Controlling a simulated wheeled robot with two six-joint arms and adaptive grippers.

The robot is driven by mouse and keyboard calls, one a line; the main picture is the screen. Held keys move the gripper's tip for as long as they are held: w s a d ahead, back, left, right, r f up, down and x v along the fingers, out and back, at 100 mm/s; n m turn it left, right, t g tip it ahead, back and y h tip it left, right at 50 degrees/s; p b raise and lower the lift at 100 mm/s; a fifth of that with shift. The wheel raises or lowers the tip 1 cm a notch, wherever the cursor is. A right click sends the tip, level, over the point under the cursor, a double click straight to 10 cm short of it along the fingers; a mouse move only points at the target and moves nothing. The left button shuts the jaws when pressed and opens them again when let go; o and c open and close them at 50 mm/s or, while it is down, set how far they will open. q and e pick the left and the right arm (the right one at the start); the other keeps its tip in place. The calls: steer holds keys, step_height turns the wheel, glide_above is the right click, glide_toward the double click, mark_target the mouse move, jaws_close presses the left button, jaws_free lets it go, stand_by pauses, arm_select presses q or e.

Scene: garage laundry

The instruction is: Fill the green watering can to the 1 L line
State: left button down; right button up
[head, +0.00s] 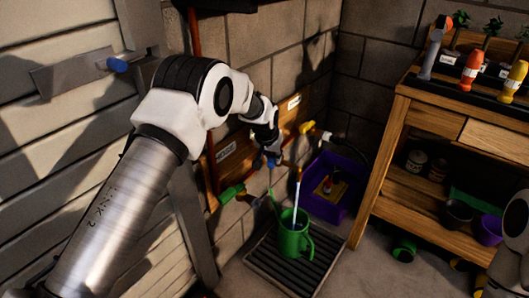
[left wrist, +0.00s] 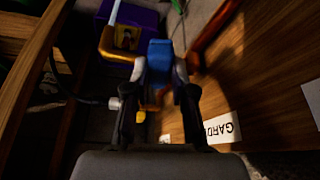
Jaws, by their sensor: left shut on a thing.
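The green watering can (head: 294,240) stands upright on a dark slatted grate (head: 262,268) below the wall taps. A pale blue stream (head: 297,193) comes down from the brass spout into its top; its upper part shows in the left wrist view (left wrist: 114,12). The water level and the 1 L line cannot be made out. My left gripper (head: 270,156) is at the wall pipe, above and behind the can. In the left wrist view the left gripper (left wrist: 162,90) is shut on a blue tap handle (left wrist: 160,58). My right gripper is out of view.
A green-handled tap (head: 232,193) is left of the can, a yellow one (head: 307,127) to the right. A purple bin (head: 325,207) stands behind the can. A wooden bench (head: 385,165) with pots and bottles fills the right side. A label reading "GARD" (left wrist: 222,127) is on the board.

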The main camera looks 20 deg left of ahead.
arm_select(q)
steer(key=c, duration=1)
jaws_free()
steer(key=shift+o, duration=0.2)
steer(key=v, duration=1.2)
